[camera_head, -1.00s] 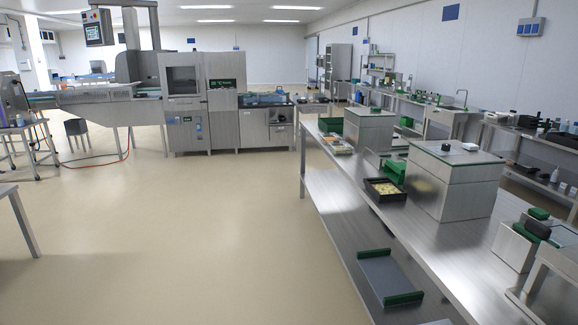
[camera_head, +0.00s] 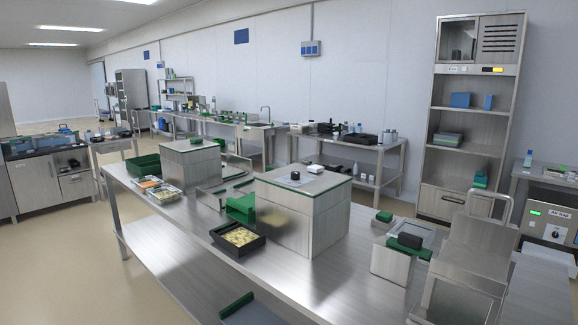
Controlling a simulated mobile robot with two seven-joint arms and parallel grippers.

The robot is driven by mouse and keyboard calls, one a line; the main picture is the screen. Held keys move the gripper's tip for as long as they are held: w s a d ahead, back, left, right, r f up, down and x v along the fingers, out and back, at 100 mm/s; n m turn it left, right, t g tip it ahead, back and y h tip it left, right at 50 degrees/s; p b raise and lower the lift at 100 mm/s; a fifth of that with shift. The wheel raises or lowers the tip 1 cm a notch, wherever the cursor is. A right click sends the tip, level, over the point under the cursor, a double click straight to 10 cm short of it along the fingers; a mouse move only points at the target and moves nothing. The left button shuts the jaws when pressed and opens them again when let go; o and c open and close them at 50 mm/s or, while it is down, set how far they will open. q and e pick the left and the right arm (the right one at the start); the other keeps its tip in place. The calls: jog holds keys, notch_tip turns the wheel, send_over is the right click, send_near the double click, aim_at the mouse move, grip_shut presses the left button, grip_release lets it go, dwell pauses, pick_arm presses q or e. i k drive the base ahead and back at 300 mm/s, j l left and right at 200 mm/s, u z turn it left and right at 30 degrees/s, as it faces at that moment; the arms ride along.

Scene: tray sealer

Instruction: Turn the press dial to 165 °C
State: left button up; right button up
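I cannot tell for certain which part is the press dial, and no 165 °C marking can be read. A black knob (camera_head: 295,175) sits on a pale plate on top of a large steel box (camera_head: 300,215) on the long bench. A small steel device with a black handle and green parts (camera_head: 395,262) stands nearer on the right. At the far right edge, a steel panel (camera_head: 545,215) carries a green lit display and a round dial (camera_head: 556,234) on a white plate; its setting is too small to read. Neither gripper is in view.
The long steel bench (camera_head: 330,285) crosses the middle. It holds a black tray with yellow food (camera_head: 238,238), a green bracket (camera_head: 240,207) and a second steel box (camera_head: 191,162). A tall shelf unit (camera_head: 470,120) stands behind right. Open floor (camera_head: 50,260) lies at left.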

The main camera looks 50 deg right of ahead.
aim_at(294, 175)
jog(key=i+j+z, duration=0.15)
jog(key=i+z, duration=0.2)
jog(key=i, duration=0.8)
jog(key=i+u, duration=0.15)
jog(key=i, duration=0.2)
jog(key=i+l+u, duration=0.15)
jog(key=i, duration=0.2)
jog(key=u, duration=7.65)
